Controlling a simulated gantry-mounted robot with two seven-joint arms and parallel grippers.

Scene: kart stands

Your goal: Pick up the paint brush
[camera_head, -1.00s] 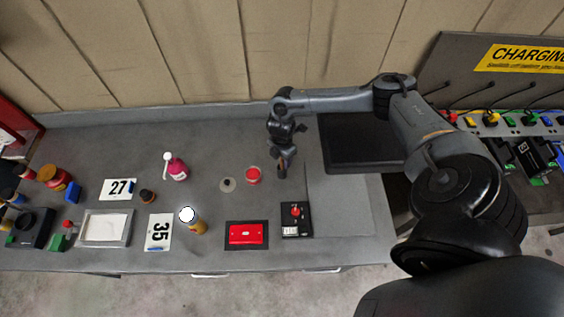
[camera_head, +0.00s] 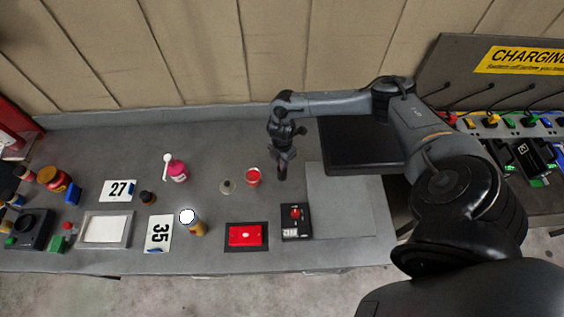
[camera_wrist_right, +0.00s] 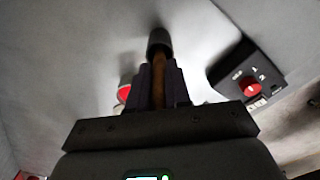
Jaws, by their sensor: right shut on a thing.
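My right gripper (camera_head: 282,172) points down over the grey bench, just right of the red-topped paint tin (camera_head: 253,177). In the right wrist view my right gripper (camera_wrist_right: 159,84) is shut on the paint brush (camera_wrist_right: 158,62). The brush has a brown, wood-coloured handle between the fingers and a dark rounded end beyond them. Its other end is hidden by the gripper. In the head view the brush is too small and dark to tell apart from the fingers. My left gripper is in no view.
A black switch box with a red knob (camera_head: 296,214) stands in front of the gripper. A red box (camera_head: 245,235) is left of it. A small round lid (camera_head: 227,186) lies beside the tin. Bottles and number cards fill the left side. A charging rack (camera_head: 512,122) stands at the right.

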